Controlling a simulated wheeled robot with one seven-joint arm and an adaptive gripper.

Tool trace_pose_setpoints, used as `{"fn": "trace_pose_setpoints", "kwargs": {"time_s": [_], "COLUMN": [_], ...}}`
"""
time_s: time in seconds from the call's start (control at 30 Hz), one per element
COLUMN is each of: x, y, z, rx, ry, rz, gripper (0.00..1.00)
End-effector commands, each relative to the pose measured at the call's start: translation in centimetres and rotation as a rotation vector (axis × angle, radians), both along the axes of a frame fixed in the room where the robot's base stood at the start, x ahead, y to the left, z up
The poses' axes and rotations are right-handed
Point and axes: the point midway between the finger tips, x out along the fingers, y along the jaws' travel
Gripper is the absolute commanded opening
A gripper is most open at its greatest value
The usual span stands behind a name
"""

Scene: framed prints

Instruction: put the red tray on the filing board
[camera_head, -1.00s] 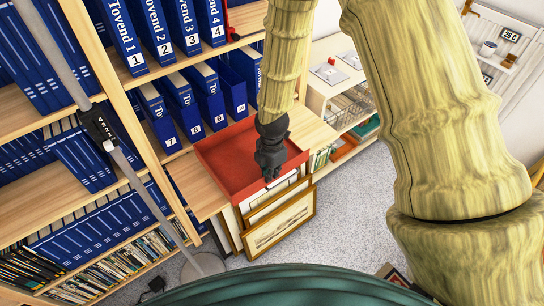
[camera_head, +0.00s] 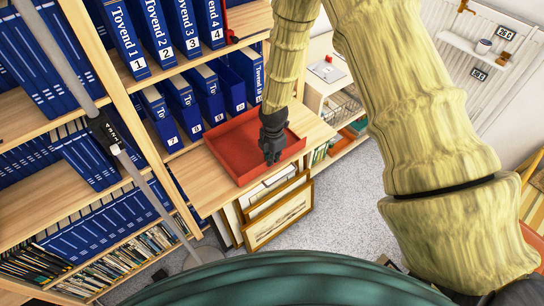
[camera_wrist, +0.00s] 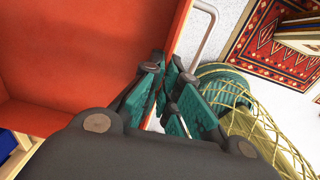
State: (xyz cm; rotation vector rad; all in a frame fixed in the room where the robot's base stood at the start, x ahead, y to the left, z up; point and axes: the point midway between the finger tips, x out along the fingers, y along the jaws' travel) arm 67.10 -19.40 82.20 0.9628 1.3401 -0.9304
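The red tray (camera_head: 232,148) is a shallow open box. It appears to lie on the pale wooden board (camera_head: 320,130) in front of the lower binders, though contact underneath is hidden. I take this wooden ledge for the filing board. My gripper (camera_head: 271,157) points down at the tray's right part. In the wrist view, the tray (camera_wrist: 95,45) fills the left side. My gripper's dark and teal fingers (camera_wrist: 172,90) are at its rim, one over the inside and one outside. They appear shut on the wall, but the pinch itself is mostly hidden.
Blue numbered binders (camera_head: 205,95) stand close behind the tray. Framed prints (camera_head: 278,215) lean below the board's front edge. A metal pole (camera_head: 120,145) stands at left. Open floor (camera_head: 345,195) lies right of the prints.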

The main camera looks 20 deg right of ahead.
Motion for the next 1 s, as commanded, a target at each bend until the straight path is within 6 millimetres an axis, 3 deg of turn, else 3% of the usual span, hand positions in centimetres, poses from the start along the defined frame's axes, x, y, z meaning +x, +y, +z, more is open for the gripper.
{"fn": "trace_pose_setpoints", "kwargs": {"time_s": [0.47,0.6,1.0], "x": [0.03,0.0,0.01], "y": [0.04,0.03,0.04], "z": [-0.87,-0.82,-0.42], "rx": [0.0,0.0,0.0], "ry": [-0.001,0.0,-0.001], "rz": [0.0,0.0,0.0], "gripper": [0.0,0.25,0.27]}}
